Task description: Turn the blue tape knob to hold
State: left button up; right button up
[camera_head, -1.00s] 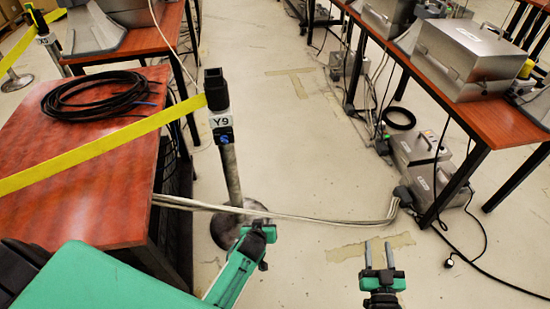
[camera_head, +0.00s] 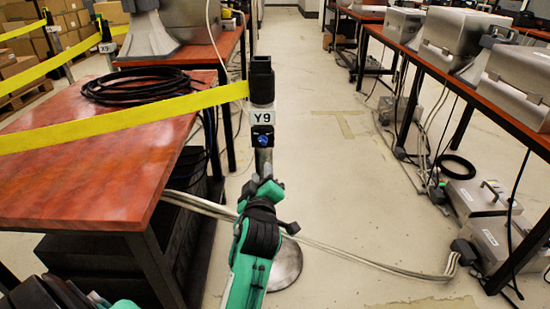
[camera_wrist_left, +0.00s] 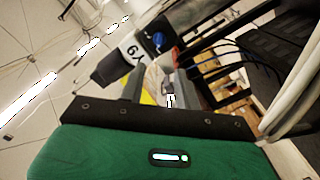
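The blue tape knob (camera_head: 263,139) sits on the front of the black post (camera_head: 262,90), just below its white Y9 label (camera_head: 263,117). A yellow tape (camera_head: 120,122) runs from the post head to the left. My left gripper (camera_head: 264,182) is just below the knob in the head view, in front of the post, and its fingertips are hard to make out there. In the left wrist view the gripper (camera_wrist_left: 160,88) is open with a gap between its fingers, and the knob (camera_wrist_left: 159,39) is beyond them, apparently not touched. My right gripper is out of view.
A red-brown table (camera_head: 90,190) with a black cable coil (camera_head: 140,85) stands close on the left. Pale cables (camera_head: 370,262) cross the floor behind the post. Benches with metal boxes (camera_head: 453,40) line the right.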

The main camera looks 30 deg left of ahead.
aim_at(262, 143)
pick_arm(q)
jog(key=x, duration=1.3)
jog(key=shift+w+a+r+b, duration=0.1)
jog(key=shift+w+a+b, duration=0.1)
jog(key=shift+a+b, duration=0.15)
jog(key=shift+d, duration=0.1)
jog(key=shift+c, duration=0.4)
grip_shut()
